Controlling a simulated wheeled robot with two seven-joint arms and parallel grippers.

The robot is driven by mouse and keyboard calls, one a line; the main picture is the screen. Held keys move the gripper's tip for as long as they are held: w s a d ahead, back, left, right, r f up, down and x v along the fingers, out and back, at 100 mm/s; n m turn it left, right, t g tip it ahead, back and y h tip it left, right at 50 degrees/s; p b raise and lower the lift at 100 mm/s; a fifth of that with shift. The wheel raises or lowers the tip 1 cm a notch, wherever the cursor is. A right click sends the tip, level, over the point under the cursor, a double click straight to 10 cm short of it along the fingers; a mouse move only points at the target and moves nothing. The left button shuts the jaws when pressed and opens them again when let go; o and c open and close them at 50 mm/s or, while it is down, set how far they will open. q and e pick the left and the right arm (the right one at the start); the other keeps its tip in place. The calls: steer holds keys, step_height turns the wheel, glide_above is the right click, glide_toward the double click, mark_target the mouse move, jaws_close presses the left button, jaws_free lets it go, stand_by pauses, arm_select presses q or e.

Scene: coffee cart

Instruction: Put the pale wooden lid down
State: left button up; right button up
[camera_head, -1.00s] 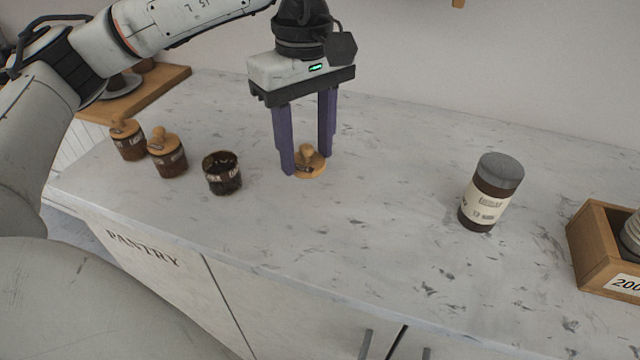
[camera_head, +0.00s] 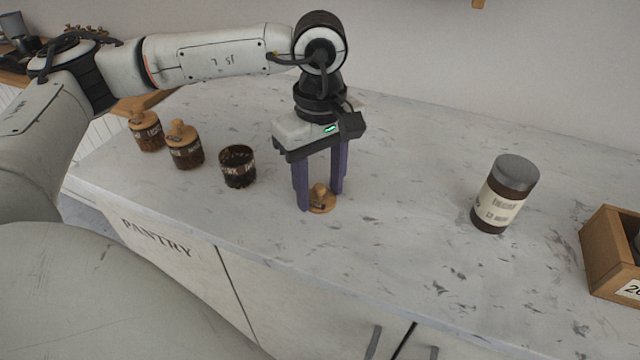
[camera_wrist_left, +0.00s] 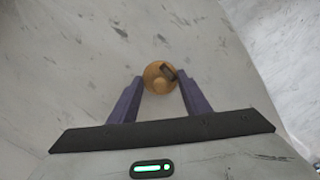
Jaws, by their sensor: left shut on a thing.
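The pale wooden lid (camera_head: 321,199) is small and round with a knob on top and a dark clip-like part. It sits between the purple fingertips of my left gripper (camera_head: 320,193), low at the marble counter. I cannot tell whether its underside touches the counter. In the left wrist view the lid (camera_wrist_left: 158,77) shows from above between the fingertips (camera_wrist_left: 160,84). My left gripper is shut on it, pointing down. An open dark jar (camera_head: 238,167) without a lid stands to the left of the gripper. My right gripper is not in view.
Two dark jars with wooden lids, one (camera_head: 185,147) and another (camera_head: 146,132), stand further left. A grey-capped jar (camera_head: 505,194) and a wooden crate (camera_head: 608,258) stand to the right. The counter (camera_head: 400,220) is clear between the gripper and the grey-capped jar.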

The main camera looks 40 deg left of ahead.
mark_target(319, 188)
arm_select(q)
steer(key=o, duration=1)
step_height(319, 188, up, 12)
steer(key=shift+r, duration=0.15)
steer(key=shift+s, duration=0.1)
